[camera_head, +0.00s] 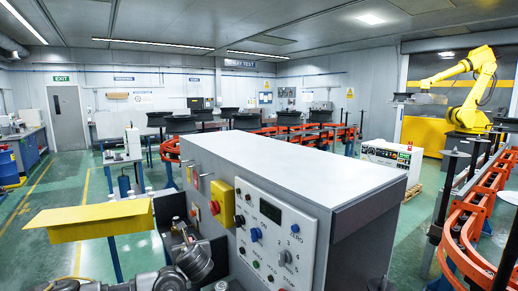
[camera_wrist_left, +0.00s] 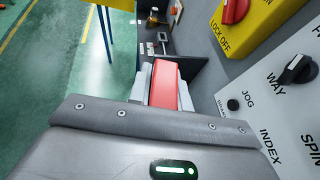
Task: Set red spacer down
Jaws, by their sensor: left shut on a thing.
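The red spacer (camera_wrist_left: 163,90) is a smooth red block-like piece in the left wrist view. My left gripper (camera_wrist_left: 164,76) is shut on it, with a pale finger on each side. Beyond it is a dark grey ledge (camera_wrist_left: 188,70) against the side of the grey machine. I cannot tell whether the spacer touches the ledge. In the head view my left arm comes in at the bottom left, close beside the machine cabinet (camera_head: 290,165); the spacer cannot be made out there. My right gripper is not in view.
The control panel (camera_head: 275,235) and a yellow switch box (camera_head: 221,203) with a red knob are close on the right of my left gripper. A yellow-topped stand (camera_head: 90,222) is at the left. Open green floor (camera_head: 45,250) lies around the stand.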

